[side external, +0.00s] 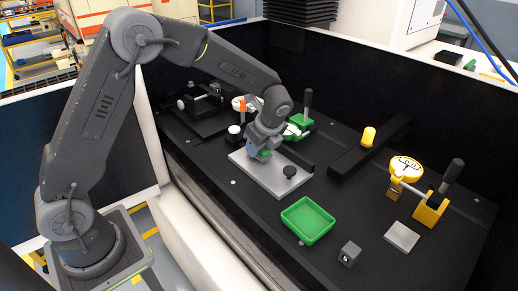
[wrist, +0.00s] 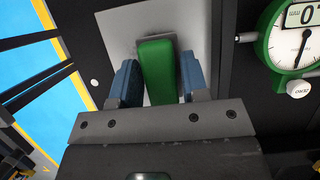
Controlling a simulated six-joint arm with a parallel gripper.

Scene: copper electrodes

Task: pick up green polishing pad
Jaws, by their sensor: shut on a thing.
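The green polishing pad (wrist: 157,72) is a small green block between the two blue fingers of my gripper (wrist: 160,82) in the wrist view. My gripper is shut on it. In the side view the pad (side external: 264,153) shows as a green patch at the tip of my gripper (side external: 259,150), over the grey metal plate (side external: 255,182). The plate also shows behind the pad in the wrist view (wrist: 195,30). I cannot tell whether the pad touches the plate.
A green tray (side external: 307,220), a dark cube (side external: 349,253) and a small grey plate (side external: 402,236) lie in front. A yellow dial gauge (side external: 405,171) stands right. A green dial gauge (wrist: 296,35) is close beside my gripper.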

